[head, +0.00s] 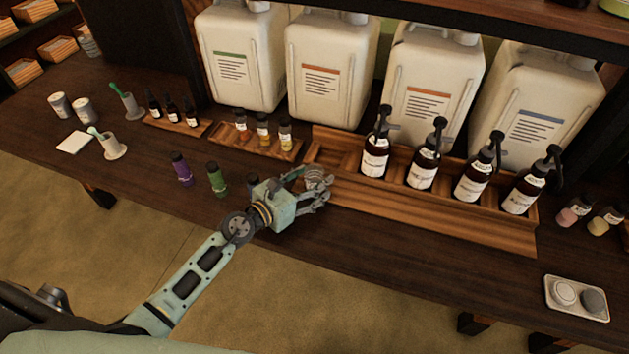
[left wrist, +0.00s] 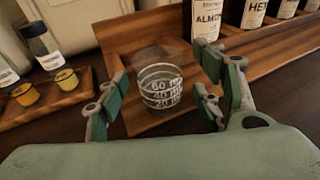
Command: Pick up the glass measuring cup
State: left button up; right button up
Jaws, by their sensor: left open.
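The glass measuring cup (left wrist: 160,88) is a small clear cup with white markings reading 60, 40 and 20. It stands upright on the left part of the wooden tray in the left wrist view. In the head view the cup (head: 317,176) shows partly behind my fingers. My left gripper (head: 316,190) is open, with its fingers on either side of the cup. In the left wrist view a gap shows between the fingers (left wrist: 160,100) and the cup on both sides. My right gripper is not in view.
The wooden tray (head: 440,218) holds several dark pump bottles (head: 424,160) right of the cup. A small rack (head: 262,145) with vials is to its left. Purple (head: 181,170) and green (head: 216,180) bottles stand near my left arm. Large white jugs (head: 335,70) line the back.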

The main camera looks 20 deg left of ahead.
pick_arm(q)
jog(key=c, duration=1.3)
jog(key=shift+r, duration=0.1)
